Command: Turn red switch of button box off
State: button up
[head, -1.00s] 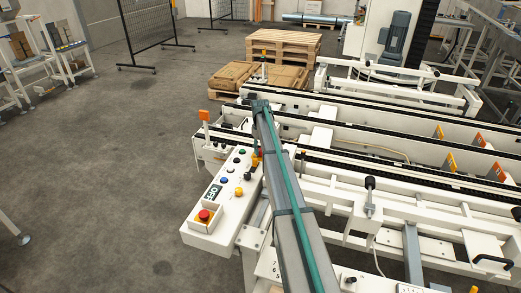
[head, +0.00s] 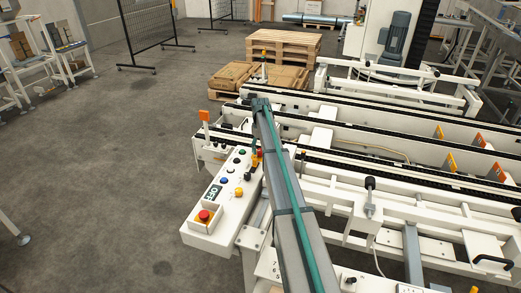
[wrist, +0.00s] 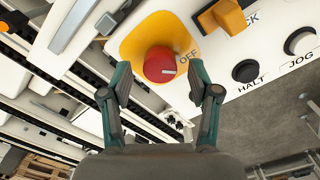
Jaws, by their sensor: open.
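The red switch (wrist: 160,64) is a round knob on a yellow plate (wrist: 137,38) of the white button box (head: 225,197). A short white mark shows on the knob's face, and the word OFF is printed to the knob's right in the wrist view. My gripper (wrist: 160,80) is open and empty, with one finger on each side of the knob's lower part in that view. The fingers look apart from the knob; their depth relative to it is hard to tell. In the head view, the arm hides my gripper and part of the box's far end.
White conveyor frames with dark rails (head: 370,145) lie to the right.

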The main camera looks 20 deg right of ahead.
notch_tip(320, 180, up, 11)
dwell(0.4)
